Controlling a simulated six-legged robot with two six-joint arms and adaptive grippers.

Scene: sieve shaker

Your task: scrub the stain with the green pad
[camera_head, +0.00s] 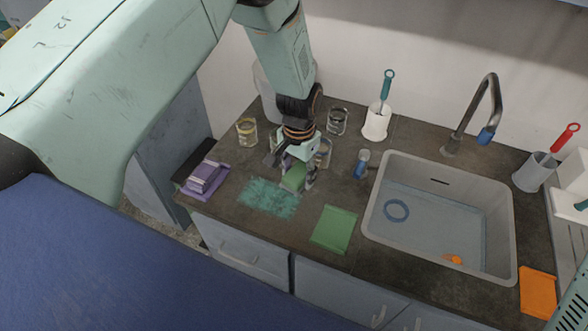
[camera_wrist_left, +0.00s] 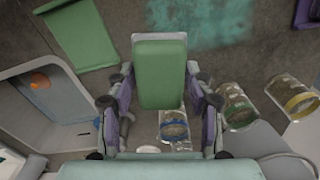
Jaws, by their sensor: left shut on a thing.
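The green pad (camera_head: 293,179) is a small block with a paler edge. My left gripper (camera_head: 291,172) is shut on it, just above the counter to the right of the stain. In the left wrist view the green pad (camera_wrist_left: 160,75) sits between both fingers. The stain (camera_head: 268,198) is a blotchy teal patch on the dark counter. It also shows at the top of the left wrist view (camera_wrist_left: 208,22). Whether the pad touches the counter I cannot tell. My right gripper is not in view.
A green cloth (camera_head: 334,229) lies to the right of the stain, and a purple cloth (camera_head: 192,191) with a purple block on it to the left. Several glass jars (camera_head: 337,121) stand behind my gripper. The sink (camera_head: 440,260) is at the right; an orange cloth (camera_head: 538,292) lies beyond it.

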